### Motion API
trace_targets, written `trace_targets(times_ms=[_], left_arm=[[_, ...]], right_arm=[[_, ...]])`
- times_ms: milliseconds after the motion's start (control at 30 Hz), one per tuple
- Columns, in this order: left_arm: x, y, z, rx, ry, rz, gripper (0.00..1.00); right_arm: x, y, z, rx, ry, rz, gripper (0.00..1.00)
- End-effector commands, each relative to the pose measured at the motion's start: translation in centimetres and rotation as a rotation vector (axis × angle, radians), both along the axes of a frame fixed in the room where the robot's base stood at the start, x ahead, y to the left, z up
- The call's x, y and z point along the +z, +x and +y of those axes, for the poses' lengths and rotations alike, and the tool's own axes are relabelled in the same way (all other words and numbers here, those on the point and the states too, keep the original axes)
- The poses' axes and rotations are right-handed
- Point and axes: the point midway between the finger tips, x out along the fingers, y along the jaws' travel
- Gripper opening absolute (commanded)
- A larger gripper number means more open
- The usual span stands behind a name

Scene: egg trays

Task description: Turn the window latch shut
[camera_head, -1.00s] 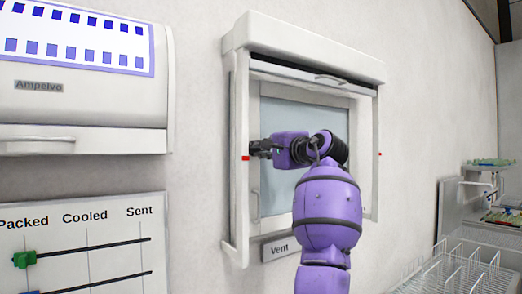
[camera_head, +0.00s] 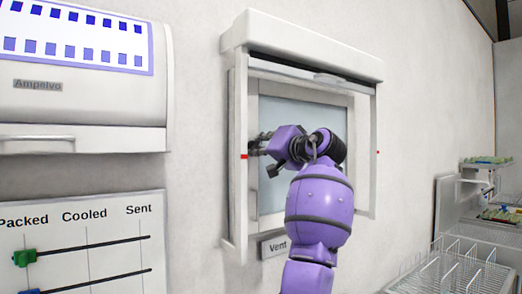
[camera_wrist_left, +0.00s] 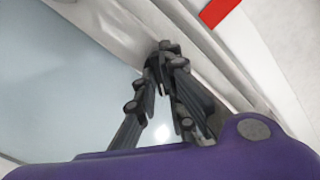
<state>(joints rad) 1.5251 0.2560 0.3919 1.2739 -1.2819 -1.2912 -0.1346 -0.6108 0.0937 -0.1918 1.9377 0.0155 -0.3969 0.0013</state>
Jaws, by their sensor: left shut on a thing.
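The window (camera_head: 304,109) has a pale blue-grey pane in a white frame on the wall. My left gripper (camera_head: 256,143) is at the left side of the window frame, close to a red mark (camera_head: 244,157). In the left wrist view its dark fingers (camera_wrist_left: 166,50) come together at the frame edge, with the pane to their left. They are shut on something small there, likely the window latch. The latch itself is hidden by the fingers, so its angle cannot be told. My right gripper is in neither view.
A raised white blind with a handle (camera_head: 330,79) hangs under the window's top box. A "Vent" label (camera_head: 274,248) is below. A white cabinet (camera_head: 80,105) and slider board (camera_head: 90,230) are left. A wire rack (camera_head: 455,270) stands lower right.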

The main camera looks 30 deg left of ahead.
Motion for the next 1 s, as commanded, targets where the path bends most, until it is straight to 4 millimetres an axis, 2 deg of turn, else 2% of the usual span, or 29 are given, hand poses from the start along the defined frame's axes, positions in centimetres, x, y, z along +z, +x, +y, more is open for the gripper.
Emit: trace_targets(times_ms=[500, 1000], left_arm=[[-0.22, 0.12, 0.00, 0.000, -0.172, -0.413, 0.00], [-0.04, 0.02, 0.03, 0.000, -0.245, -0.591, 0.00]], right_arm=[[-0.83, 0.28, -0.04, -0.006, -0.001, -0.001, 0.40], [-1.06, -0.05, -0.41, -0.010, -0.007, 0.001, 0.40]])
